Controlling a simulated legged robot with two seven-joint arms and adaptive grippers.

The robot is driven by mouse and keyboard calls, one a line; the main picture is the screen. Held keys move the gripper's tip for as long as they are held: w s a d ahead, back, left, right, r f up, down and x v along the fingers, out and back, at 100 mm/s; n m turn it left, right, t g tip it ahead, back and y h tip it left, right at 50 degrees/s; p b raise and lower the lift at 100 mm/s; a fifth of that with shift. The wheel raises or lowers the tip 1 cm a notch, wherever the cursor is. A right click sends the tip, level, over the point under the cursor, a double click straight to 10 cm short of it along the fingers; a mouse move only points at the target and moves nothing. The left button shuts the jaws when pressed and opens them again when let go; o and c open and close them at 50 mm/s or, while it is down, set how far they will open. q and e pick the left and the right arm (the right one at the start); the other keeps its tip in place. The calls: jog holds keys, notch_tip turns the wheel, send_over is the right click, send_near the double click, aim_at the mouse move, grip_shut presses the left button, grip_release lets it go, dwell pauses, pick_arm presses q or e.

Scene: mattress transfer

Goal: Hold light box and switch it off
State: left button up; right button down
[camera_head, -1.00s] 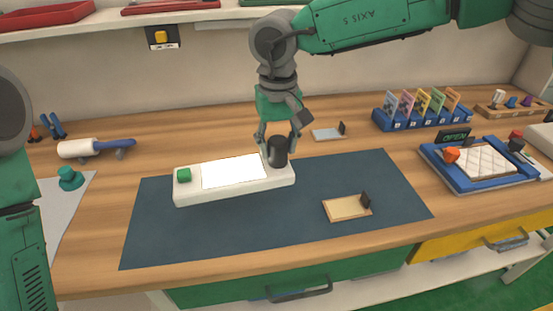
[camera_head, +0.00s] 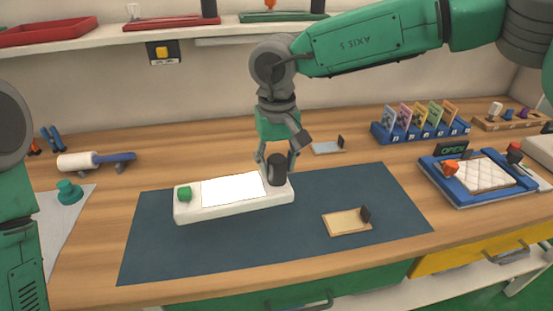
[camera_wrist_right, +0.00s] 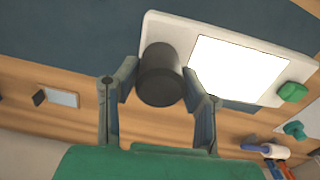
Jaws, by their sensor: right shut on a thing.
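The light box (camera_head: 212,210) is a white slab with a bright, lit panel (camera_head: 233,189), a green knob (camera_head: 184,193) at its left end and a dark cylinder (camera_head: 277,170) at its right end. It lies on the dark blue mat (camera_head: 168,262). My right gripper (camera_head: 277,160) is shut on the dark cylinder from behind. In the right wrist view the fingers (camera_wrist_right: 160,82) stand on both sides of the cylinder, and the green knob (camera_wrist_right: 292,92) is at the far end. My left arm shows at the left edge; its gripper is out of view.
A small wooden tray (camera_head: 346,222) lies on the mat's right part. A blue frame (camera_head: 452,192) with a white quilted pad and a card rack (camera_head: 420,131) stand to the right. A white roller (camera_head: 76,161) and a green stamp-like piece (camera_head: 69,192) lie left.

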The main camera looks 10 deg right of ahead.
aim_at(277, 191)
jog(key=shift+f, duration=0.55)
pick_arm(q)
jog(key=shift+r, duration=0.25)
pick_arm(e)
jog(key=shift+f, duration=3.4)
pick_arm(q)
grip_shut()
jog(key=shift+r, duration=0.1)
